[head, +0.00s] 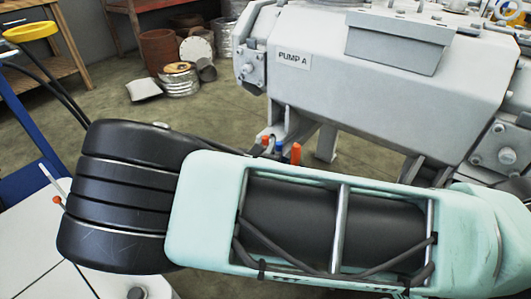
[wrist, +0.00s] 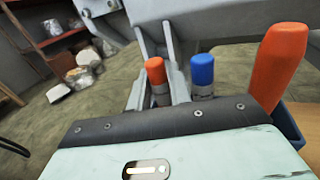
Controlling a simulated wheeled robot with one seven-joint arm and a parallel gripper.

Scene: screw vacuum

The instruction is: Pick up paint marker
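Two capped markers stand upright side by side in the wrist view: one with an orange-red cap (wrist: 157,80) and one with a blue cap (wrist: 202,75). Their lower parts are hidden behind my gripper housing (wrist: 165,135). The caps also show small in the head view, orange-red (head: 265,141) and blue (head: 279,146), just above my arm. I cannot tell which one is the paint marker. My gripper's fingers show in neither view, so whether they are open or shut is hidden.
A thick orange handle (wrist: 280,65) rises right of the markers, beside a blue container edge (wrist: 285,126). The grey Pump A housing (head: 390,75) stands behind. Drums and cans (head: 180,79) sit on the floor at back left. A white surface (head: 25,245) lies at front left.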

